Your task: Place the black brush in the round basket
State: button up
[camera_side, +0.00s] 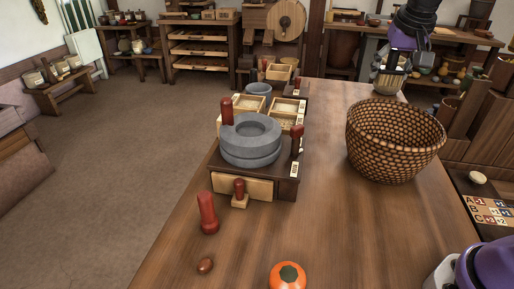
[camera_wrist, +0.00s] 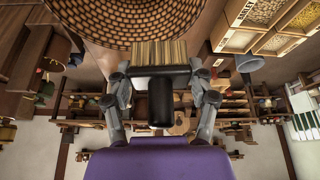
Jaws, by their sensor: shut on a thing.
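The round basket (camera_side: 393,145), woven in tan and dark brown, stands on the wooden table at the right in the side view. Its weave (camera_wrist: 150,18) fills the upper left of the wrist view. My gripper (camera_side: 393,62) is behind and above the basket in the side view. In the wrist view my gripper (camera_wrist: 162,84) is shut on the black brush (camera_wrist: 160,102). The brush's pale bristles (camera_wrist: 158,52) point toward the basket side of that picture.
A grey stone quern (camera_side: 250,150) on a wooden stand is left of the basket, with grain trays (camera_side: 287,107) behind. Red pegs (camera_side: 207,213) and an orange-red round thing (camera_side: 288,276) lie nearer the front. The table between quern and basket is clear.

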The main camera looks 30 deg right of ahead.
jog(key=s+d+m, duration=0.1)
jog(key=s+d, duration=0.2)
notch_tip(320, 180, down, 10)
jog(key=shift+d+f, duration=0.2)
dwell(0.5)
jog(key=o, duration=1.2)
jog(key=shift+r, duration=0.1)
notch_tip(320, 180, up, 7)
